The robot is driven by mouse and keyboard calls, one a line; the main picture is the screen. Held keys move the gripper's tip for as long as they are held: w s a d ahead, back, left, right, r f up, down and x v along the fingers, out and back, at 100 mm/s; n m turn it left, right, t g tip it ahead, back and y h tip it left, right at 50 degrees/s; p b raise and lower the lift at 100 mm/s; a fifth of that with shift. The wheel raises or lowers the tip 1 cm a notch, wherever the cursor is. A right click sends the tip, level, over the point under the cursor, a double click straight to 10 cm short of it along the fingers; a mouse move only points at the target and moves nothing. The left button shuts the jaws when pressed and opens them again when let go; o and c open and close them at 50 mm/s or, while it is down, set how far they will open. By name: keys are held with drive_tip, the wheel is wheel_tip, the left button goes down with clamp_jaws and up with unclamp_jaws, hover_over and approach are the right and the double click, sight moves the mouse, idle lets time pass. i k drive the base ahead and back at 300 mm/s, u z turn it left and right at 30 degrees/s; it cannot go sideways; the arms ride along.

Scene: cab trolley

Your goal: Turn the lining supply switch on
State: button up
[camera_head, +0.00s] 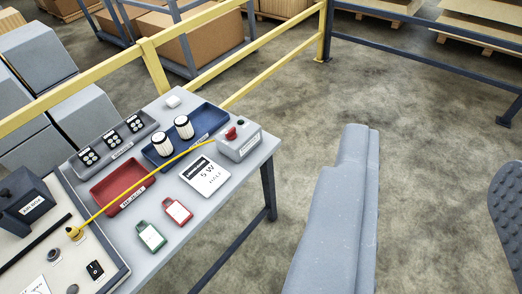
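A black rocker switch (95,269) with small white marks is set in a pale panel (113,281) at the lower left. A grey control box (239,141) with a red button and a dark knob stands on the far right part of the table. Its label is too small to read, so I cannot tell which control is the lining supply switch, or its state. My gripper (432,150) seems open and empty: a grey finger and, at the right edge, a dark dotted pad show with floor between them. It is right of the table, apart from both controls.
The grey table (230,205) holds a red tray (115,190), a blue tray (155,152), red and green tags, a white card and a yellow cable. Yellow rails (155,66) run behind it. Open floor lies right of the table.

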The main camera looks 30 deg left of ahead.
sight(231, 135)
drive_tip(key=u, duration=0.95)
drive_tip(key=i, duration=1.9)
drive_tip(key=u, duration=0.15)
